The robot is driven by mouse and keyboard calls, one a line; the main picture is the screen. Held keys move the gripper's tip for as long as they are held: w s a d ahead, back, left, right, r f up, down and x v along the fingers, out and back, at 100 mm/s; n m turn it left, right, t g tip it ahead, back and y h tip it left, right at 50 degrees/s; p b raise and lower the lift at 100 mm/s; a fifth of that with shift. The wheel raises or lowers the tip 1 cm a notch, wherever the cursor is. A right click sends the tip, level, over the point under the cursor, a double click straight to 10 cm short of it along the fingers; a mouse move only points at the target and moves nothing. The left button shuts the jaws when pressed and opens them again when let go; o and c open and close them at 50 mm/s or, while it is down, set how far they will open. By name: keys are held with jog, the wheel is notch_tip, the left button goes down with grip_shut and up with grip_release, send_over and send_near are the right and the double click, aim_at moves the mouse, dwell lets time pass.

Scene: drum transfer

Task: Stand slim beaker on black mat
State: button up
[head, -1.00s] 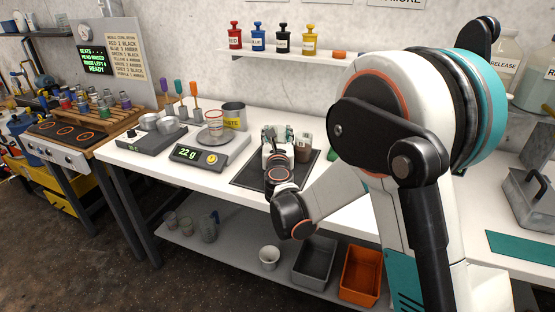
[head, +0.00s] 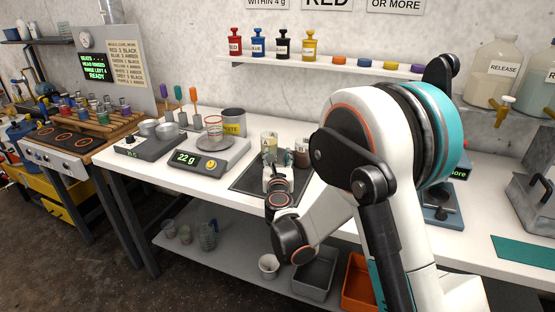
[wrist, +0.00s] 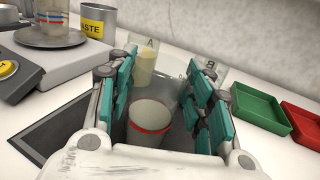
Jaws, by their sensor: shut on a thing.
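My gripper (wrist: 155,100) is shut on a pale, open vessel with a red band at its rim, which I take to be the slim beaker (wrist: 150,117). The wrist view looks down into it between the teal finger pads. In the head view my gripper (head: 277,172) is low over the black mat (head: 243,180), which also shows in the wrist view (wrist: 55,135). I cannot tell whether the beaker's base touches the mat. Beaker A (wrist: 146,66), with cream contents, stands behind it. Beaker B (wrist: 212,74) is partly hidden by the right finger.
A beaker with red markings (head: 214,128) stands on the scale (head: 199,160), which reads 22 g. The grey waste pot (head: 234,122) is behind it. Green (wrist: 258,110) and red (wrist: 300,122) trays lie right of the mat. The mat's left part is bare.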

jog(key=o, duration=1)
jog(key=shift+r, duration=0.1)
jog(key=s+p, duration=0.1)
jog(key=s, duration=0.7)
jog(key=s+p, duration=0.1)
jog(key=s, duration=0.3)
jog(key=shift+d+p, duration=0.25)
jog(key=shift+p, duration=0.05)
